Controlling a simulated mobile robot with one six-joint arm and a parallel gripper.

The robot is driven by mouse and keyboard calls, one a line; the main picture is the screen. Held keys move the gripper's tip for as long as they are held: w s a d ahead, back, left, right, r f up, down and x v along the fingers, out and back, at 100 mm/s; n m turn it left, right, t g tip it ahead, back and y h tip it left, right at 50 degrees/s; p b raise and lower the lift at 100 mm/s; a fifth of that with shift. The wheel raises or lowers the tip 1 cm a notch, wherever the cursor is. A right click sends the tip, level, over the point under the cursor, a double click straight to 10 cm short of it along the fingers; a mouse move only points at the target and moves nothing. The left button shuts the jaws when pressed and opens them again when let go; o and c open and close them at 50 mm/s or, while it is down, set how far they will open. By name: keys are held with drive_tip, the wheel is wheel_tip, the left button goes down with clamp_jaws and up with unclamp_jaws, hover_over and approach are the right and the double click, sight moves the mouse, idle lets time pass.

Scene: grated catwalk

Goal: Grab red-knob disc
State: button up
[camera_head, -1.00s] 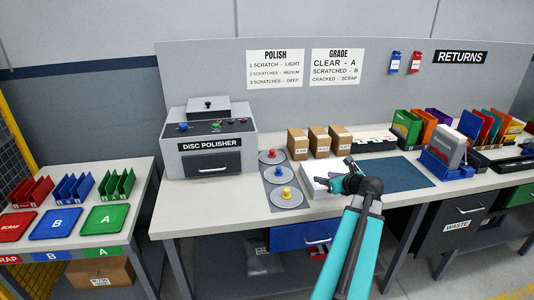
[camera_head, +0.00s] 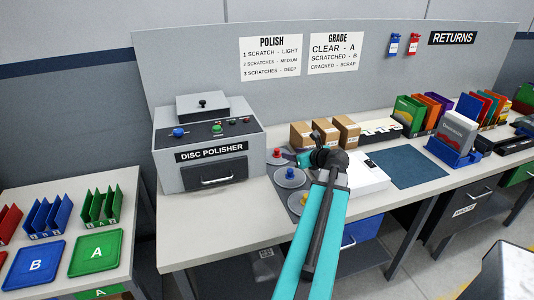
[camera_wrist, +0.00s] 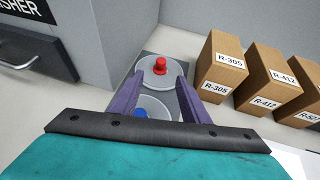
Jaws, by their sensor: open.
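The red-knob disc (camera_wrist: 149,74) is a grey disc with a red knob (camera_wrist: 160,65), lying on a dark grey strip at the back of a row of discs. In the head view its red knob (camera_head: 277,152) shows beside the polisher, with part of the disc hidden by my arm. My gripper (camera_wrist: 152,88) is open and empty, its purple fingers spread over the row. The red knob appears just beyond the fingertips. A blue-knob disc (camera_wrist: 150,108) lies nearer, partly hidden by the gripper. In the head view my gripper (camera_head: 300,158) is beside the red knob.
The disc polisher (camera_head: 210,150) stands left of the discs. Several cardboard boxes (camera_head: 324,132) stand close on the right. A blue-knob disc (camera_head: 290,180) and a yellow-knob disc lie in front.

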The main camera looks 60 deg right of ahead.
sight(278, 150)
drive_tip(key=shift+w+d, duration=0.1)
drive_tip(key=shift+w, duration=0.15)
drive_tip(key=shift+w+d+f, duration=0.15)
drive_tip(key=shift+w+d, duration=0.1)
drive_tip(key=shift+w, duration=0.15)
drive_tip(key=shift+p+x, duration=0.7)
drive_tip(key=shift+x, duration=3.05)
drive_tip(key=shift+d, duration=0.1)
drive_tip(key=shift+p+x, duration=0.5)
drive_tip(key=shift+x, duration=0.45)
drive_tip(key=shift+p+x, duration=0.45)
drive_tip(key=shift+x, duration=1.15)
drive_tip(key=shift+s, duration=0.1)
drive_tip(key=shift+c, duration=0.5)
